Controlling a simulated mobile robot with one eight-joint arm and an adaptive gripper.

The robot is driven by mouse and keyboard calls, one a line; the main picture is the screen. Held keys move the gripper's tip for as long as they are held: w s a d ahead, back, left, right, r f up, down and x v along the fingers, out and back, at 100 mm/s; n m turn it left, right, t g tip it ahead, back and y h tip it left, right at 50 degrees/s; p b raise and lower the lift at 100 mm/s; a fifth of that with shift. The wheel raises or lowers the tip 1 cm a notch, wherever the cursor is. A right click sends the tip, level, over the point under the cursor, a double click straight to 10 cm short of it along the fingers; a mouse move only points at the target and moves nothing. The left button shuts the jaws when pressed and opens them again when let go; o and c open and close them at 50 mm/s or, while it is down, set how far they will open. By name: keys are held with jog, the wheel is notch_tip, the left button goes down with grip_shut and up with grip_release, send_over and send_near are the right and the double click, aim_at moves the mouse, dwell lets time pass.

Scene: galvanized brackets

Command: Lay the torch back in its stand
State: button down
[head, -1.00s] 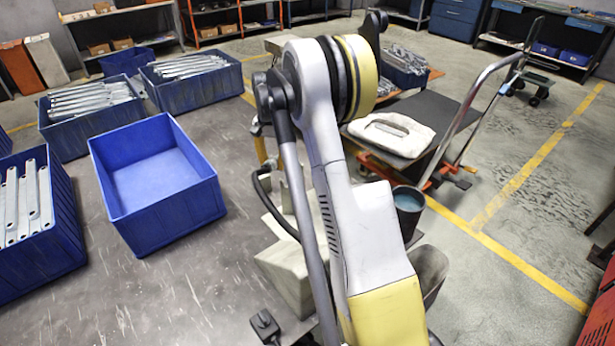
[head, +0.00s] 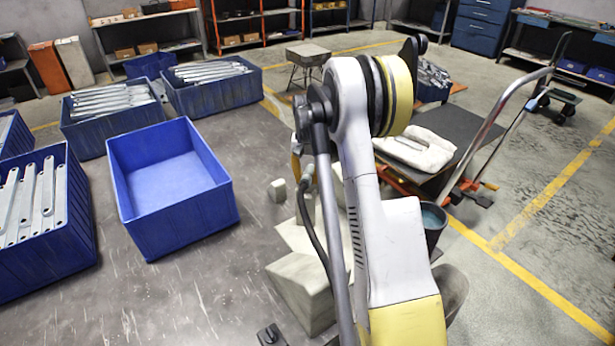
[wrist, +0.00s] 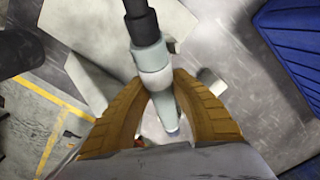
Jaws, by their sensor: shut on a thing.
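My gripper (wrist: 163,78) has two yellow-brown ribbed fingers, shut around the torch (wrist: 152,58). The torch is a pale grey barrel with a dark rear end and a tapered nozzle between the fingers. In the head view my arm hides most of the gripper; a dark cable hangs near it. Pale angular blocks (wrist: 85,82) lie below the torch in the wrist view. They also show in the head view (head: 300,290), partly behind my arm. I cannot tell which of them is the stand. The torch appears above them; I see no clear contact.
An empty blue bin (head: 170,180) stands on the grey table, left of the pale blocks. Bins of galvanized brackets (head: 40,240) stand around it. A small pale block (head: 277,190) lies nearby. A trolley (head: 440,130) and a dark bucket (head: 433,220) are at right.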

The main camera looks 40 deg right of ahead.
notch_tip(320, 180, down, 4)
jog(key=shift+r+b, duration=0.2)
jog(key=shift+b, duration=0.25)
jog(key=c, duration=1.2)
grip_release()
jog(key=shift+f, duration=0.1)
